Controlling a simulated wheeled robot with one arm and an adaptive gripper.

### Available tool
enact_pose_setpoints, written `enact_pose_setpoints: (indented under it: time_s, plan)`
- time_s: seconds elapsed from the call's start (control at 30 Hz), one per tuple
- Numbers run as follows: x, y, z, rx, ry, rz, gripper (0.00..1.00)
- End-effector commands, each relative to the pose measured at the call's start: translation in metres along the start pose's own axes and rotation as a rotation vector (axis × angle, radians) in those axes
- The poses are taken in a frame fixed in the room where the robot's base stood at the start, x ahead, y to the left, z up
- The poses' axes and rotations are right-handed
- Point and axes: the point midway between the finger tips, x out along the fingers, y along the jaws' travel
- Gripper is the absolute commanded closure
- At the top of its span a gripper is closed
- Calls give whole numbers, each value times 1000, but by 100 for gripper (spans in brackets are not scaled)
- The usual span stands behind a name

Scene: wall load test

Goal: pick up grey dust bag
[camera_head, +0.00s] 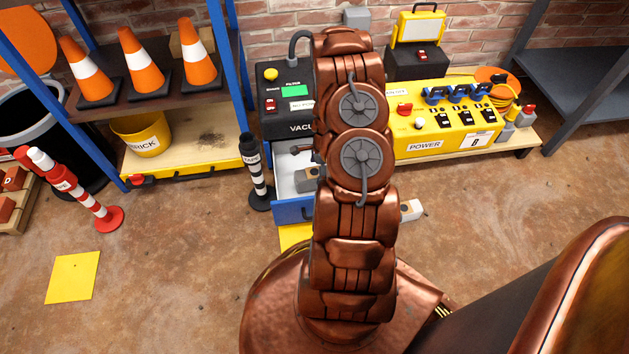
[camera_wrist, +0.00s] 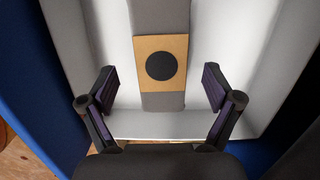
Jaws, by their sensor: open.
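The grey dust bag (camera_wrist: 160,98) lies in the white-lined open drawer (camera_wrist: 120,124). It has a tan plate with a round black opening. In the wrist view my gripper (camera_wrist: 160,82) is open, with one dark finger on each side of the bag and apart from it. The bag also shows in the head view (camera_head: 306,181) inside the blue-fronted drawer (camera_head: 293,209), partly hidden by my arm. In that view my gripper is hidden. A paler bag-like piece (camera_head: 411,210) with a tan plate lies on the floor right of my arm.
The vacuum unit (camera_head: 287,118) stands above the drawer. A striped black tube (camera_head: 254,172) stands to its left and a yellow power box (camera_head: 435,122) to its right. A shelf with several cones (camera_head: 140,62) is at left. The front-left floor is mostly clear.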

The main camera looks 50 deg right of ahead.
Motion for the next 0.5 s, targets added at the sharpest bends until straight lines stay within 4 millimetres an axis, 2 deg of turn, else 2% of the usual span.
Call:
enact_pose_setpoints:
  time_s: [0.17,0.4,0.5]
  plan:
    - [15,0,0,-2,0,2,10]
    - [48,-1,1,1,-1,4,10]
    - [54,-1,2,-1,0,4,10]
